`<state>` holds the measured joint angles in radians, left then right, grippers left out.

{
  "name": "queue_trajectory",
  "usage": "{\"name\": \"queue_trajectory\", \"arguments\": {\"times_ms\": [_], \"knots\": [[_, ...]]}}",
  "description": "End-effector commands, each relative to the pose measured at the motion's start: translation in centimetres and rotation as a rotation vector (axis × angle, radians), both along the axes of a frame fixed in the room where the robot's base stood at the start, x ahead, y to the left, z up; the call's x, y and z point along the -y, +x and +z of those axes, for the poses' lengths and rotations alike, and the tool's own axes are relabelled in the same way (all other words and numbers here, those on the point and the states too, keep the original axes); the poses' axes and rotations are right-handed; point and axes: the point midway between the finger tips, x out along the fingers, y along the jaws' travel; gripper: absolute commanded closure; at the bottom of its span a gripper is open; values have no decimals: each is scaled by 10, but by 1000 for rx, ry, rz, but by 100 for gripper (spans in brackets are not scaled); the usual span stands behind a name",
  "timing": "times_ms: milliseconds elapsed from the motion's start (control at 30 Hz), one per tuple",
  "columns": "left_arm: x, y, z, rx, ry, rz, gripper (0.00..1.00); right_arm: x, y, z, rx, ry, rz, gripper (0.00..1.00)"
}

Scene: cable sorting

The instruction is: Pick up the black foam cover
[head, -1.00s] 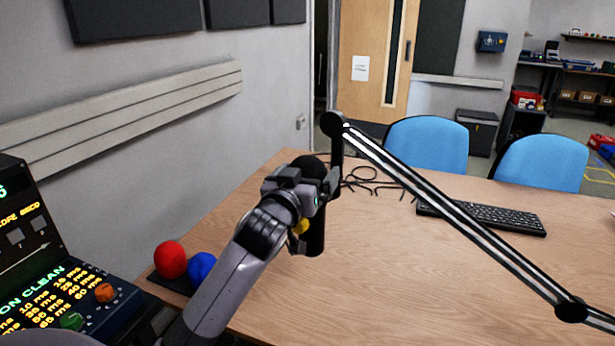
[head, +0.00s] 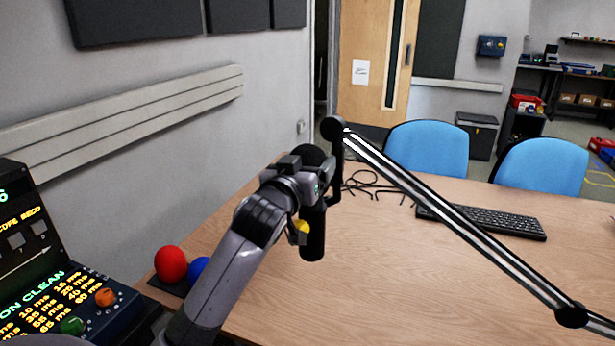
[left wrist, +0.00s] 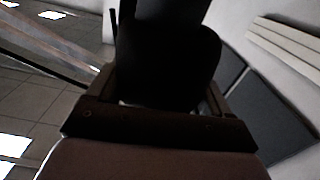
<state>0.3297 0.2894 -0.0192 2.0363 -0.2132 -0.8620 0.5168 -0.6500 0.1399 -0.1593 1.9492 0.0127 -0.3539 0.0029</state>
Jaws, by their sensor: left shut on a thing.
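The black foam cover (head: 312,154) is a dark rounded top showing just behind and above my left gripper (head: 314,188) in the head view. The gripper is shut on it. A dark microphone body (head: 313,238) shows below the gripper, at the end of the boom arm (head: 440,217). In the left wrist view a large black rounded shape (left wrist: 175,55), the cover, fills the space between the fingers. My fingers hide where the cover meets the microphone, so I cannot tell whether they touch. My right gripper is not in view.
Red (head: 171,264) and blue (head: 199,270) balls sit at the table's left edge, beside a control panel (head: 75,300). A small yellow thing (head: 301,228) shows by my gripper. Cables (head: 372,184) and a keyboard (head: 490,221) lie behind the boom. The front tabletop is clear.

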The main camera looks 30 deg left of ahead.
Motion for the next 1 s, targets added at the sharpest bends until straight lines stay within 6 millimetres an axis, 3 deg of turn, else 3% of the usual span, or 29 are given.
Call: {"name": "queue_trajectory", "arguments": {"times_ms": [100, 600, 1000], "knots": [[0, 0, 27, 7, 1, 1, 48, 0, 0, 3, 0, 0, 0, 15], [0, 0, 124, 6, 0, 0, 48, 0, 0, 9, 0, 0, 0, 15], [0, 0, 165, 2, 0, -1, 48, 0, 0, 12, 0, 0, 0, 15]]}}
